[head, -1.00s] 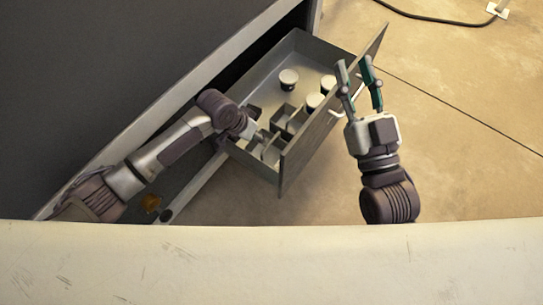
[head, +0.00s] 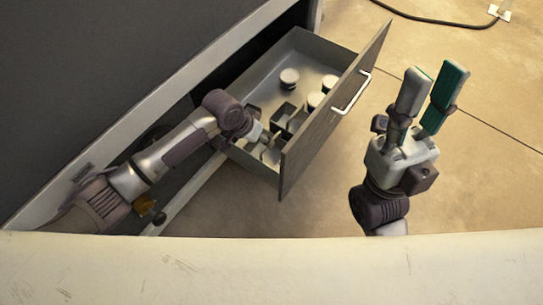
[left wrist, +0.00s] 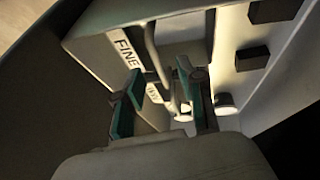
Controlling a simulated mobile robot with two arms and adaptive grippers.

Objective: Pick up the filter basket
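In the left wrist view a pale box-shaped basket with a label reading "FINE" (left wrist: 125,52) has a thin upright handle (left wrist: 154,52). I take it for the filter basket. My left gripper (left wrist: 162,95) has its teal fingers apart, with the handle showing between and beyond them; I cannot tell any contact. In the head view my left gripper (head: 264,137) reaches into the near end of the open drawer (head: 318,48), by several small square bins (head: 283,115), and its fingers are mostly hidden. My right gripper (head: 430,95) is open and empty, right of the drawer front.
Round white-topped containers (head: 289,77) stand in the drawer. The drawer front (head: 325,120) has a bar handle (head: 352,92) on its outside. A dark cabinet (head: 110,80) fills the left. The floor (head: 480,170) at the right is clear, with a cable (head: 430,17) far off.

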